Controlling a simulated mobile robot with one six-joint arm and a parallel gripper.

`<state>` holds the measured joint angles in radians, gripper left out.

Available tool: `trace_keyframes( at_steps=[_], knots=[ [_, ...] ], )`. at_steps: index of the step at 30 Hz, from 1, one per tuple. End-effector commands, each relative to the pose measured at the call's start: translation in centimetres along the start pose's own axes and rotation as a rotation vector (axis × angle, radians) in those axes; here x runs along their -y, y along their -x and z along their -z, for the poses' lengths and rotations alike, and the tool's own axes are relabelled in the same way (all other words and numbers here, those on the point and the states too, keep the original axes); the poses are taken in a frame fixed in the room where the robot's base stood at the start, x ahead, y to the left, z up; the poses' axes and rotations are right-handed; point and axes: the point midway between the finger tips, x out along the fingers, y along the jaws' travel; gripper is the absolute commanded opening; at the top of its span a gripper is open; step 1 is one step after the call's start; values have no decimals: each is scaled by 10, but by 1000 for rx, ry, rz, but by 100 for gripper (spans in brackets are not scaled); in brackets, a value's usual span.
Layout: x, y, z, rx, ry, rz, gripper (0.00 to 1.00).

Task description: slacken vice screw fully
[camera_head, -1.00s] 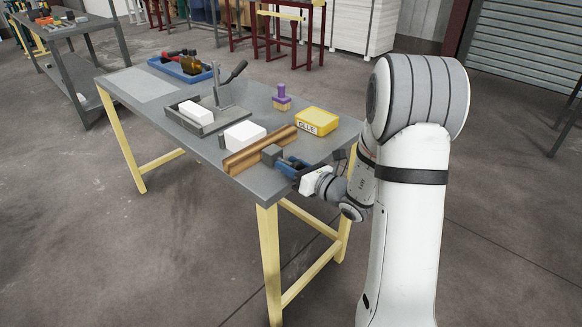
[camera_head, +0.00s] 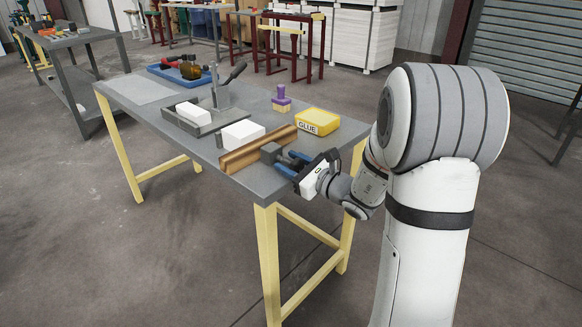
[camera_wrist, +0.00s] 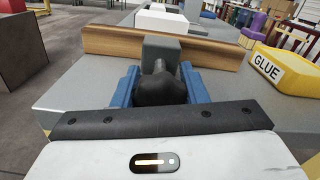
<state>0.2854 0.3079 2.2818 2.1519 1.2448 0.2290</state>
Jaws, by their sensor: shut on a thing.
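The vice (camera_head: 271,152) is a grey block at the near end of the workbench, close to a long brown wooden piece (camera_head: 250,152). Its screw (camera_wrist: 176,72) runs from the block toward my gripper in the wrist view, ending in a dark rounded knob (camera_wrist: 160,91). My gripper (camera_head: 291,163) has blue fingers, one on each side of the knob, and is shut on it. In the wrist view the fingers (camera_wrist: 160,88) flank the knob. The knob hides part of the screw.
A yellow glue box (camera_head: 318,121) and a purple-handled brush-like tool (camera_head: 281,99) stand at the right of the bench. White blocks (camera_head: 242,134) lie behind the wood. A grey fixture with an upright lever (camera_head: 222,95) and a blue tray (camera_head: 180,74) stand farther back.

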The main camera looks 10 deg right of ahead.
Motion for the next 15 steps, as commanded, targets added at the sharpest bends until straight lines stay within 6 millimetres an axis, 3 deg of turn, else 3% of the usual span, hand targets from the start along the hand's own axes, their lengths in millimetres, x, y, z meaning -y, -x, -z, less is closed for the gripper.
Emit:
trace_keyframes(
  at_steps=[10,11,15],
  knots=[
    [0,-1,-1,1,3,-2,17],
    [0,-1,-1,1,3,-2,42],
    [0,0,-1,1,3,-1,49]
  ],
)
